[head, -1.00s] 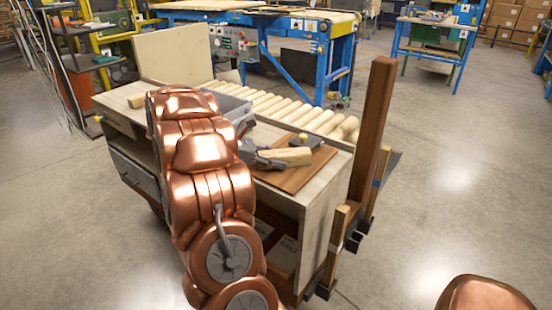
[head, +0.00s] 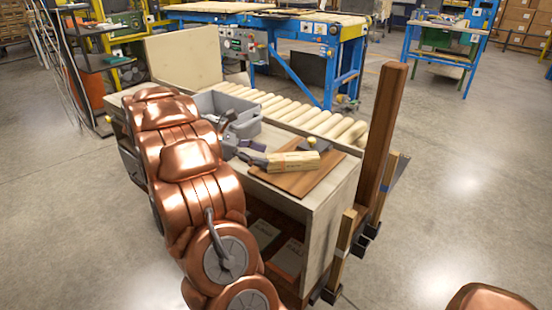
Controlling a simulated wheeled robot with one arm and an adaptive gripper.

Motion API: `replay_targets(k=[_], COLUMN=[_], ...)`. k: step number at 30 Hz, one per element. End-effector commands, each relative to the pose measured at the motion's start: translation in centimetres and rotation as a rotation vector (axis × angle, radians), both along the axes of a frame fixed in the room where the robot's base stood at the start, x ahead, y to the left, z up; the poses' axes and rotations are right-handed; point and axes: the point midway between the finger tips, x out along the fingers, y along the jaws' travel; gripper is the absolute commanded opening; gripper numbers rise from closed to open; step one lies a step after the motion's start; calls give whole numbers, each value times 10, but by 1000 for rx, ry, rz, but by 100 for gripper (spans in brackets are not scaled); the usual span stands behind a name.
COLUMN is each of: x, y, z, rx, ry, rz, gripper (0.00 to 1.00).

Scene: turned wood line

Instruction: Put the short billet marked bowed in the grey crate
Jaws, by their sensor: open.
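A short pale wooden billet (head: 294,161) lies on a brown board (head: 325,178) at the near end of the bench. It has faint dark marking on top, too small to read. My gripper (head: 258,159) is open at the billet's left end, its dark fingers close to the wood. I cannot tell whether they touch it. The grey crate (head: 257,131) stands on the bench behind and left of my gripper.
A row of pale round rods (head: 320,120) runs along the bench's far side. A tall brown post (head: 383,135) rises at the bench's right end. The floor on the right is clear.

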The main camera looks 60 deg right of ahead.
Motion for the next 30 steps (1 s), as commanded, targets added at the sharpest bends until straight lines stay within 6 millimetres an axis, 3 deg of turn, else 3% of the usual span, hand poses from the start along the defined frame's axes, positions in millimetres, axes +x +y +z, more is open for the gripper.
replay_targets(k=[7,20,23,30], x=[28,35,35,27], y=[17,28,44,114], z=[13,17,16,5], rx=[1,4,11,49], ry=[-2,-15,-60,-245], rz=[1,3,13,15], gripper=[68,68,68,68])
